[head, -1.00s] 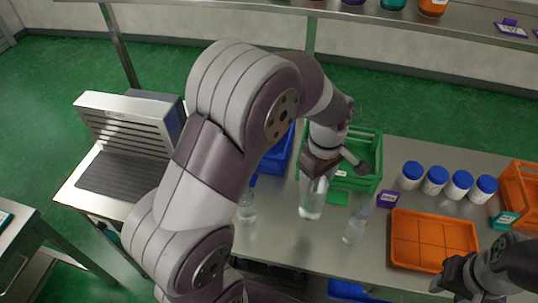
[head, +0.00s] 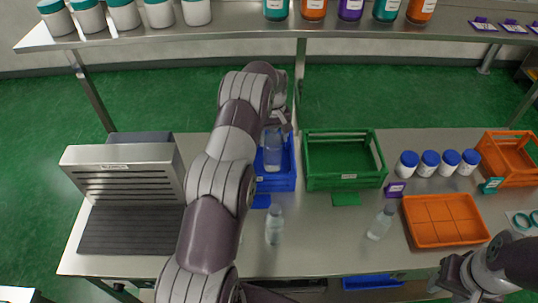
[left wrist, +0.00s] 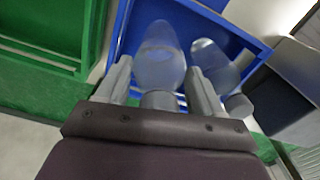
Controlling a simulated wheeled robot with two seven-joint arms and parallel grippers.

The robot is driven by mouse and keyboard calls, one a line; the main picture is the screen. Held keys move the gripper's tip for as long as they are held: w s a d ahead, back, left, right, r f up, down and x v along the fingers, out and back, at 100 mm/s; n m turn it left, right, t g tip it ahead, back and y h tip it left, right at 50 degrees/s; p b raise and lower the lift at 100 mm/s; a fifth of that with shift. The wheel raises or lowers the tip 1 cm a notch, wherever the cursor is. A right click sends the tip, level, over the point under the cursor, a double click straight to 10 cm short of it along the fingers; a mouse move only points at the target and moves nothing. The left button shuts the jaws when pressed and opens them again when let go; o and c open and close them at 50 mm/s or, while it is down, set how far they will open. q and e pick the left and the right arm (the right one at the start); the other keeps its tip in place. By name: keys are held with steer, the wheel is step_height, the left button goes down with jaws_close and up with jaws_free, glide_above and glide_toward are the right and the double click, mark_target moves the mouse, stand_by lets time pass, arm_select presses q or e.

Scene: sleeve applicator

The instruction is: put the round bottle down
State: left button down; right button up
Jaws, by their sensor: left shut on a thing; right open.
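My left gripper (head: 278,122) is shut on a clear round bottle (head: 272,152), held by its top end over the blue crate (head: 278,184). The left wrist view shows this bottle (left wrist: 160,62) between the two fingers (left wrist: 160,88), with the blue crate (left wrist: 255,45) behind it. Whether its base touches the crate floor cannot be told. A second clear bottle (left wrist: 214,66) is beside it in the crate, right of the fingers; my arm hides part of the crate in the head view. My right gripper (head: 442,278) is open and empty at the lower right.
A green crate (head: 345,183) stands right of the blue one. Clear bottles stand on the table in front (head: 274,226) and further right (head: 380,223). An orange tray (head: 444,222) and several blue-capped white jars (head: 427,165) are at right. A metal machine (head: 125,190) is at left.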

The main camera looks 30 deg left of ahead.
arm_select(q)
steer(key=f+p, duration=0.1)
steer(key=f, duration=0.1)
steer(key=f+p, duration=0.1)
steer(key=f, duration=0.1)
steer(key=shift+a, duration=0.4)
steer(key=shift+s+f, duration=0.1)
steer(key=shift+f, duration=0.05)
steer(key=shift+d, duration=0.15)
steer(key=shift+d+f+b, duration=0.1)
steer(key=shift+f+b, duration=0.05)
steer(key=shift+b, duration=0.2)
steer(key=shift+c, duration=2.3)
jaws_free()
steer(key=o, duration=0.3)
arm_select(e)
steer(key=shift+a+r, duration=0.25)
steer(key=shift+r, duration=0.9)
